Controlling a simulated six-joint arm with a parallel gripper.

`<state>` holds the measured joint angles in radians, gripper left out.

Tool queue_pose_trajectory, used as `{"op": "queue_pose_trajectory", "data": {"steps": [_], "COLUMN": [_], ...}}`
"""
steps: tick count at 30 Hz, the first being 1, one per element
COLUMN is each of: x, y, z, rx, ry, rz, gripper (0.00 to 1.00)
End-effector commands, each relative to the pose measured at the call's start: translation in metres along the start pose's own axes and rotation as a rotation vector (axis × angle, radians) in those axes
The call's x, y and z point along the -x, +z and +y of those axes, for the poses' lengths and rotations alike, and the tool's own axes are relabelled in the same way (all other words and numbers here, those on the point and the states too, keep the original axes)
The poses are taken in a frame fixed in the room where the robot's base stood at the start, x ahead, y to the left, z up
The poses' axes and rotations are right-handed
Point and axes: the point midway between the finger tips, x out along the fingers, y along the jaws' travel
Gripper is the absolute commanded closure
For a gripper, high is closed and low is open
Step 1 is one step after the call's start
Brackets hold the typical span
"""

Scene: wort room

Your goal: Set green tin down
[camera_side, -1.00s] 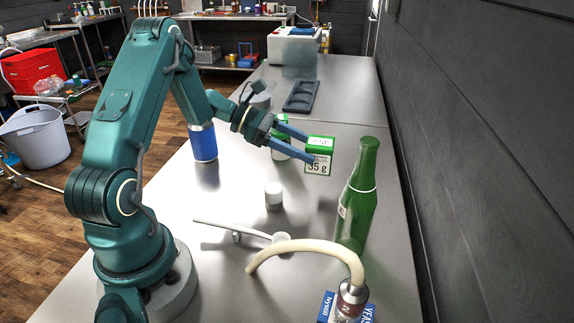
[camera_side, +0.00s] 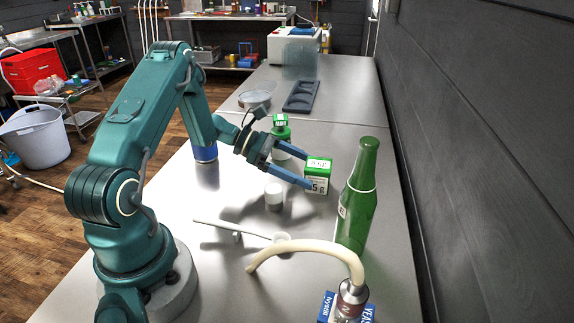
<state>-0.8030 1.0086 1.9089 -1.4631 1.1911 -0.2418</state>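The green tin (camera_side: 319,165) is a small square container with a green top and a white label ending in "5 g". It is upright between the blue fingers of my gripper (camera_side: 309,171), which is shut on it at the sides. The near finger covers part of the label. The tin's base is low over the grey bench (camera_side: 335,145), left of the green bottle; I cannot tell whether it touches the bench.
The tall green bottle (camera_side: 358,205) stands close on the right. A pale curved hose (camera_side: 310,247) is in front. A dark tray (camera_side: 301,97) lies behind, with bare bench before it.

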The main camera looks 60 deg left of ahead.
Motion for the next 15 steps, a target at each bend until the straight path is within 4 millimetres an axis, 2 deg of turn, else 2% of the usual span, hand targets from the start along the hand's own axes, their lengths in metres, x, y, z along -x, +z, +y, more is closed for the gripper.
{"op": "queue_pose_trajectory", "data": {"steps": [9,15], "x": [0.002,0.029], "y": [0.002,0.002], "z": [0.0,0.002], "rx": [-0.001,0.0], "ry": [0.001,0.007], "rz": [0.0,0.0], "gripper": [0.01,0.01]}}
